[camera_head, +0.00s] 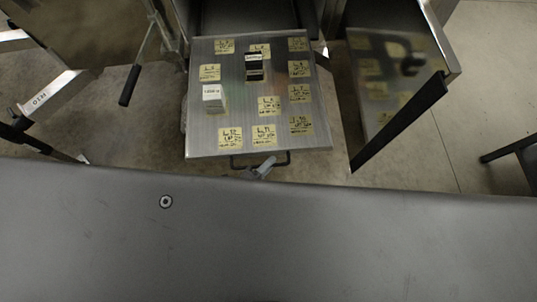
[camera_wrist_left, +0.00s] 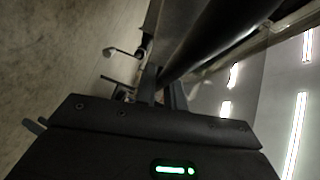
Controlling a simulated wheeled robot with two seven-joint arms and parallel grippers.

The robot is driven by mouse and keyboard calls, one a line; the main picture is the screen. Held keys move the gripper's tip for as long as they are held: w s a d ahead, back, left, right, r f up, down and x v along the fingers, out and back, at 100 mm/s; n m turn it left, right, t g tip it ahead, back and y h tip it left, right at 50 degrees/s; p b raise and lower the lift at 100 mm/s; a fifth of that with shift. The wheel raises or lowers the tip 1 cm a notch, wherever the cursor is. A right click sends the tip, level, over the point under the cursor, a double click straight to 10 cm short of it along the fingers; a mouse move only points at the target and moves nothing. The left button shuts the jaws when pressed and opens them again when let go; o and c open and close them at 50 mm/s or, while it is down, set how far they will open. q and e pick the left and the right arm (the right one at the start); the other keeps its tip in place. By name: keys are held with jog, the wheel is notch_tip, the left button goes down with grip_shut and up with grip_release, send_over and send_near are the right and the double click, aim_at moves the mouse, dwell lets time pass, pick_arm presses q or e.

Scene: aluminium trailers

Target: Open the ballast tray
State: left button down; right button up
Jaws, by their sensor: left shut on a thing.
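The ballast tray (camera_head: 238,125) is a flat metal tray slid out from a cabinet at the top middle of the head view. Yellow handwritten labels lie across it, with a white block (camera_head: 213,97) and a black block with a white top (camera_head: 254,68) standing on it. A dark bar handle (camera_head: 240,165) runs along its front edge. My left gripper (camera_head: 264,168) is at that handle and shut on it; only its tip shows past the large grey surface in front. In the left wrist view the fingers (camera_wrist_left: 163,90) meet a dark bar (camera_wrist_left: 205,40). My right gripper is not in view.
A shiny open door panel (camera_head: 385,85) with a dark edge stands right of the tray and reflects the labels. A black-gripped lever (camera_head: 130,84) hangs at the left. Metal trailer parts (camera_head: 45,95) stand at the far left. Bare floor (camera_head: 440,130) lies at the right.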

pick_arm(q)
jog(key=c, duration=1.8)
grip_release()
jog(key=shift+s+d+f, duration=0.1)
jog(key=shift+s, duration=0.25)
jog(key=shift+o, duration=0.2)
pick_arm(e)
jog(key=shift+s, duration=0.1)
pick_arm(q)
jog(key=v, duration=1.1)
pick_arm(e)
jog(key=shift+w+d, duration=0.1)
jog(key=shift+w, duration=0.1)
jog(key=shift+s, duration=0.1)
